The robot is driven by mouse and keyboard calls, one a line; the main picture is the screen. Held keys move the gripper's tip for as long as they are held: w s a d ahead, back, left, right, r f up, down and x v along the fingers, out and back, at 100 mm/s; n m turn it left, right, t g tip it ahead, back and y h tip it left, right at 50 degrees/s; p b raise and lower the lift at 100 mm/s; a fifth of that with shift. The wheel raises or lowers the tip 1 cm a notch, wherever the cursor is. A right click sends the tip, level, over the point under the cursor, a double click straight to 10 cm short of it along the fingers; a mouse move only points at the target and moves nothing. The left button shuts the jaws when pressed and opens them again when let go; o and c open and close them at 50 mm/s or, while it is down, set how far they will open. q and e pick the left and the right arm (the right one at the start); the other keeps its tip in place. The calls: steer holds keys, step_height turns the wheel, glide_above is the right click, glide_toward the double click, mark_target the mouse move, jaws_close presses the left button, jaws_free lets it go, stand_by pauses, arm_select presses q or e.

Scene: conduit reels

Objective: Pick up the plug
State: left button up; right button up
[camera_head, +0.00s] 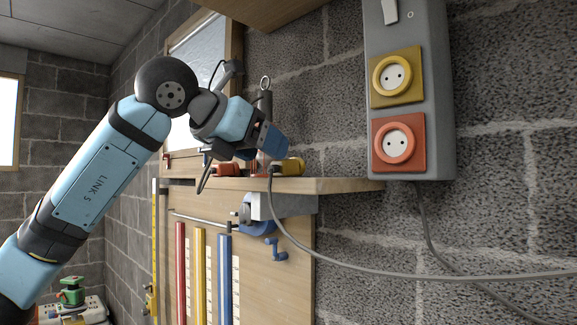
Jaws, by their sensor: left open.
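A yellow plug (291,165) lies on the wooden shelf (340,185), and a grey cable (330,262) runs down from near it and off to the right. An orange-red plug (227,169) lies on the same shelf to its left. My left gripper (268,150) is open just above the shelf, close to the yellow plug and overlapping it in the picture. I cannot tell whether the gripper touches it. My right gripper is not in view.
A grey wall box (440,100) at the right carries a yellow socket (397,76) and an orange-red socket (398,145). A blue vise (258,222) is mounted below the shelf. A metal object with a ring (264,95) stands behind my gripper.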

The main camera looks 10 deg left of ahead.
arm_select(q)
steer(key=x, duration=0.2)
steer(key=p+x, duration=0.1)
steer(key=x, duration=0.2)
steer(key=shift+w, duration=0.5)
steer(key=shift+s+a, duration=0.15)
steer(key=shift+c, duration=0.8)
steer(key=c, duration=0.8)
step_height(320, 180, up, 20)
steer(key=shift+p, duration=0.45)
